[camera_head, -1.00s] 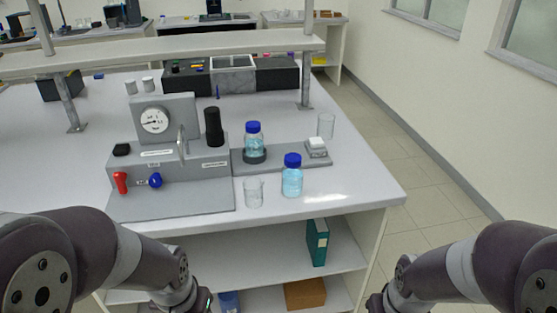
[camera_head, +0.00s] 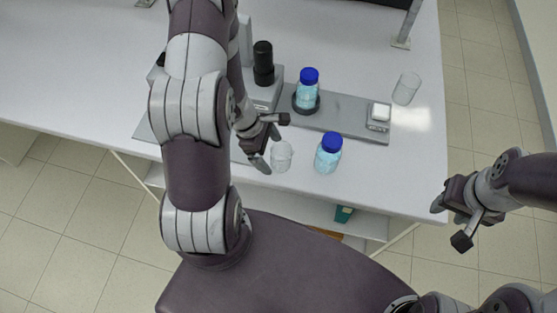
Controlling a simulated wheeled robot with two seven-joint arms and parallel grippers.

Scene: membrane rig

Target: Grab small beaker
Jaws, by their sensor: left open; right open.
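A small clear beaker (camera_head: 281,156) stands upright near the front edge of the bench. My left gripper (camera_head: 275,145) is open just left of it, its fingers pointing toward the beaker; whether they touch or straddle it I cannot tell. A larger clear beaker (camera_head: 406,88) stands further back at the right. My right gripper (camera_head: 448,217) is open and empty, off the bench at the right, above the floor.
A blue-capped bottle (camera_head: 328,154) stands close to the right of the small beaker. Another blue-capped bottle (camera_head: 307,92) sits in a holder on the grey plate (camera_head: 345,115). A black cylinder (camera_head: 263,64) stands behind. My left arm hides much of the rig.

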